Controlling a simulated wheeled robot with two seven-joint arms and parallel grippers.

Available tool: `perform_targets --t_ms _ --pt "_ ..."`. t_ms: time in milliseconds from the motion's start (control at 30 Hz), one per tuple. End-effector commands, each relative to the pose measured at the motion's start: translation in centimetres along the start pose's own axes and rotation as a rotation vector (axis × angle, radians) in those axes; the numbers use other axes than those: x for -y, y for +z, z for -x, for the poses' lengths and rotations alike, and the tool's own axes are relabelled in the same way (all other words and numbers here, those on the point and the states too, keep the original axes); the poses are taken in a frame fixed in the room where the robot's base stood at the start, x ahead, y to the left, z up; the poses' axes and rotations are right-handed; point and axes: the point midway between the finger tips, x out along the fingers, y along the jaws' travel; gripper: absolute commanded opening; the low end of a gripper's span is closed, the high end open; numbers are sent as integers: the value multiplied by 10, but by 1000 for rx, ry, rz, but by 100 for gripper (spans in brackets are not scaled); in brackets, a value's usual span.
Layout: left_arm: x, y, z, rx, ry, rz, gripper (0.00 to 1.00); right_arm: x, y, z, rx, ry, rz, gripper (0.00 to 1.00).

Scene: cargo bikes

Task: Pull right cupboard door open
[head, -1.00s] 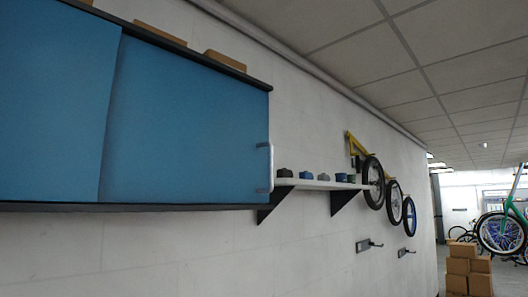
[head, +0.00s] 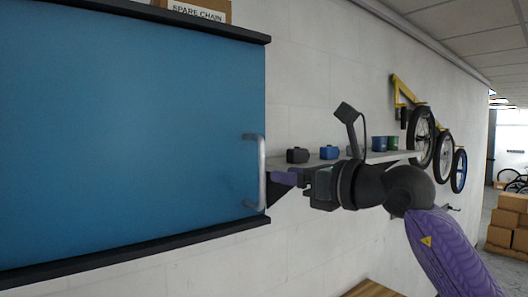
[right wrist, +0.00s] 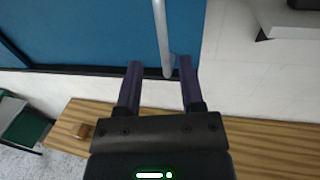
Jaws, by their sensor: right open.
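The blue right cupboard door (head: 140,110) is shut and fills the left of the head view. Its silver vertical bar handle (head: 262,172) is at the door's right edge. My right gripper (head: 277,179) is beside the handle, on its right, with purple fingers pointing at it. In the right wrist view my right gripper (right wrist: 160,66) is open, and the handle (right wrist: 161,35) runs down between its two fingertips in the picture. I cannot tell whether the fingers touch it. The blue door (right wrist: 100,35) shows behind. My left gripper is in neither current view.
A wall shelf (head: 400,155) with small blocks and cups is right of the cupboard, behind my right arm. A box labelled "SPARE CHAIN" (head: 200,10) stands on the cupboard. A wooden bench top (right wrist: 60,130) lies below. Wheels (head: 422,137) hang further along the wall.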

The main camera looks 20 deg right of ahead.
Motion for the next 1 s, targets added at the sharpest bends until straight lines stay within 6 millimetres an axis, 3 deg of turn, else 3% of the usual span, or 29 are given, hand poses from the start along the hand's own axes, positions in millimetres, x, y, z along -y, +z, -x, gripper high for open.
perform_targets --t_ms 100,300,600,833,1000 --pt "4 2 22 7 -5 -2 0 0 7 -30 0 4 -6 50" --pt "4 -2 37 3 -5 -1 0 0 4 -62 0 3 -5 50" --pt "1 -4 37 -1 -1 0 0 0 0 -68 1 1 -3 50" --pt "0 -5 37 -4 0 0 0 0 0 -68 1 1 -4 3" --pt "0 -5 37 -4 0 0 0 0 0 -68 2 1 -4 0"
